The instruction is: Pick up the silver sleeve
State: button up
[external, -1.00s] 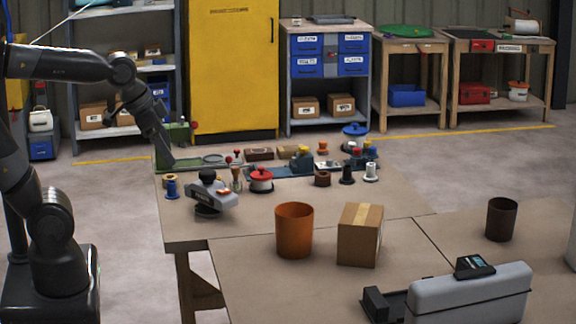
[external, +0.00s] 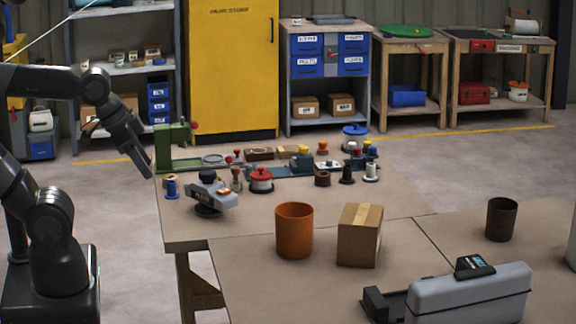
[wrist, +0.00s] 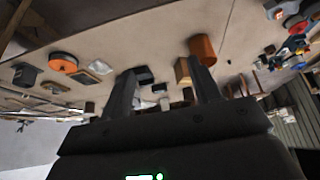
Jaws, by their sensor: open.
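The silver sleeve (external: 370,172) looks like the small pale flanged spool standing upright at the right end of a row of small parts on the workbench. A similar black sleeve (external: 347,174) stands just left of it, then a brown one (external: 322,179). My gripper (external: 148,174) hangs at the bench's left edge, far left of the silver sleeve and apart from it. In the wrist view my gripper (wrist: 164,80) has its two fingers spread with nothing between them. I cannot make out the silver sleeve in the wrist view.
A blue spool (external: 172,189), a grey tool (external: 210,193) and a red-lidded pot (external: 261,180) stand between my gripper and the sleeve. An orange bin (external: 294,230) and a cardboard box (external: 360,235) stand nearer. Bare bench lies right of the sleeve.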

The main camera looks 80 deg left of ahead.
jog(key=shift+c, duration=1.4)
